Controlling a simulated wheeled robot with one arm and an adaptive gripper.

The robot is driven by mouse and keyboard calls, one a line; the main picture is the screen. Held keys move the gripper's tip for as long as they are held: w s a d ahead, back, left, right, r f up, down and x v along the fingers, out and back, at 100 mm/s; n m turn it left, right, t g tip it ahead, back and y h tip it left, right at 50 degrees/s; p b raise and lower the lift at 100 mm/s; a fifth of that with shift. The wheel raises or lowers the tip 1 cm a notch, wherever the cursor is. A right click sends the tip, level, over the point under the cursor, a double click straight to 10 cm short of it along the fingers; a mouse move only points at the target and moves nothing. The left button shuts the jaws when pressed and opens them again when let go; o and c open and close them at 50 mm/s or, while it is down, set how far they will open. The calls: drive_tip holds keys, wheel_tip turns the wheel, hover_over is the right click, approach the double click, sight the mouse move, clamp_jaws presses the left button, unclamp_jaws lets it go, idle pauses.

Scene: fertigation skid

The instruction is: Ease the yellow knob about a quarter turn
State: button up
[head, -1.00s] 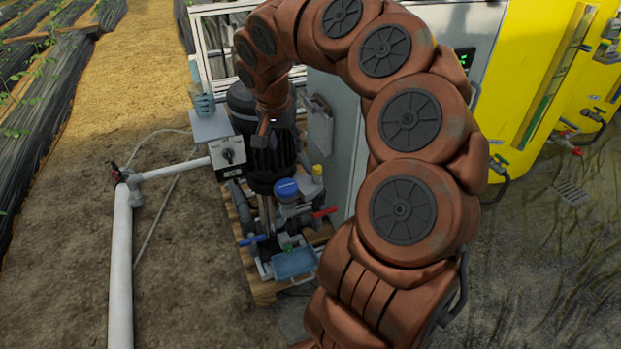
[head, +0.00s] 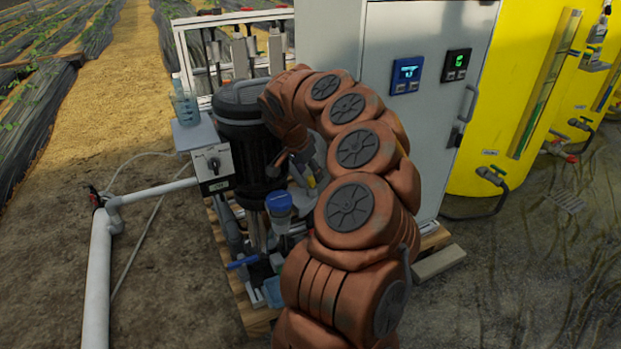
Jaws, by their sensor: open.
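The yellow knob (head: 311,182) is a small yellow patch behind the blue-lidded canister, partly hidden by my arm and gripper. Its turn position is too small to read. My gripper (head: 294,170) is at the end of the brown arm, pointing down beside the black pump motor. It is open, with its fingertips close to the yellow knob. I cannot tell whether they touch it.
The black motor (head: 243,140) stands left of my gripper, with a switch box (head: 212,165) beside it. The blue-lidded canister (head: 278,207) and a blue-handled valve (head: 243,262) are below. A grey cabinet (head: 420,120) rises behind. Bare soil lies at left.

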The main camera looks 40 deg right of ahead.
drive_tip(key=shift+x, duration=1.25)
drive_tip(key=shift+w, duration=0.1)
drive_tip(key=shift+c, duration=0.2)
clamp_jaws()
